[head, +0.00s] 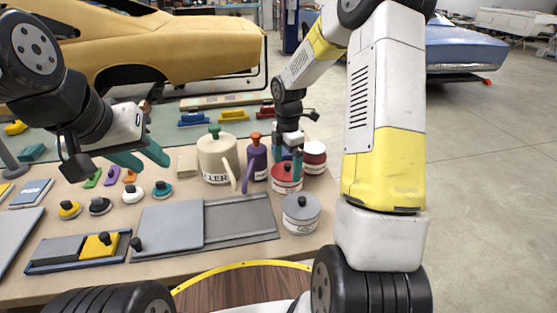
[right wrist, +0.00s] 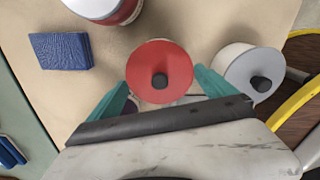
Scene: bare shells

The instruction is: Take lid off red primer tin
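The red primer tin (head: 285,187) stands on the table right of centre in the head view, its label partly legible. In the right wrist view its round red lid (right wrist: 148,88) is on, with a dark knob (right wrist: 160,81) in the middle. My right gripper (head: 290,163) is above this tin, pointing down. Its teal fingers (right wrist: 160,92) are spread on either side of the lid, with nothing held between them. In the head view the gripper partly hides the lid. My left gripper (head: 140,160) is open and empty above the table's left part.
A grey-lidded tin (head: 300,217) stands in front of the red tin, and a dark red and white tin (head: 314,155) behind it. A purple bottle (head: 256,160) and cream filler can (head: 216,160) stand to the left. A blue block (right wrist: 61,51) lies nearby. Sanding pads and trays fill the left.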

